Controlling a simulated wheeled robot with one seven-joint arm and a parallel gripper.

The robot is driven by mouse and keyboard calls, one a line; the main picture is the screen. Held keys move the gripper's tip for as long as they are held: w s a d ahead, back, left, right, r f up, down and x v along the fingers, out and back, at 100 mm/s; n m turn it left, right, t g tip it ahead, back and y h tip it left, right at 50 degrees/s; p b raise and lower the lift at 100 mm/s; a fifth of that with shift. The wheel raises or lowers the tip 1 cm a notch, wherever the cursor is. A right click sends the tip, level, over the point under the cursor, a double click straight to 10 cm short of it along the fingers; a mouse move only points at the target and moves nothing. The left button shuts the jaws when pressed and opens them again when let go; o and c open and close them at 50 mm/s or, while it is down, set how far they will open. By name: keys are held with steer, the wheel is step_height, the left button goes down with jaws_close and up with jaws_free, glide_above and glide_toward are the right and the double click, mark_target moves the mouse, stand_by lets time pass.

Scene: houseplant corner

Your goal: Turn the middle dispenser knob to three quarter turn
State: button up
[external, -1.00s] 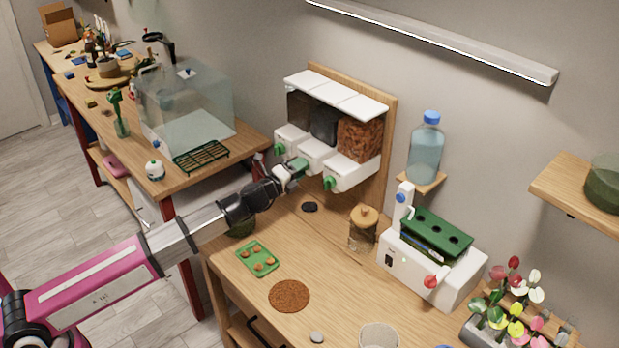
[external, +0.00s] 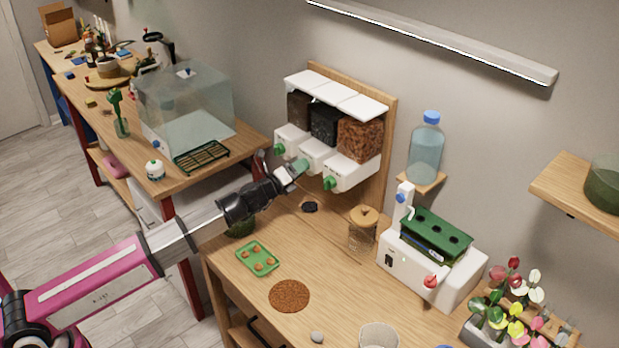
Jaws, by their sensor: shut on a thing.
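A wall dispenser (external: 312,152) with three white units and three clear hoppers is fixed to a wooden backboard above the workbench. The left green knob (external: 279,149) and the right green knob (external: 329,183) are in plain view. My gripper (external: 297,169) is at the front of the middle unit, shut on the middle knob (external: 302,164). Most of that knob is hidden by the fingers, so its exact angle cannot be told.
On the bench below are a black disc (external: 310,207), a lidded jar (external: 363,230), a green tray (external: 258,259) and a brown round mat (external: 289,296). A white machine (external: 430,262) stands to the right. A glass tank (external: 187,105) stands on the left table.

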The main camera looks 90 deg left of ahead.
steer(key=o, duration=0.9)
steer(key=shift+s, duration=0.1)
steer(key=v, duration=1)
steer(key=shift+s+d+f, duration=0.1)
steer(key=shift+s+d, duration=0.15)
steer(key=shift+d, duration=0.1)
steer(key=shift+w, duration=0.1)
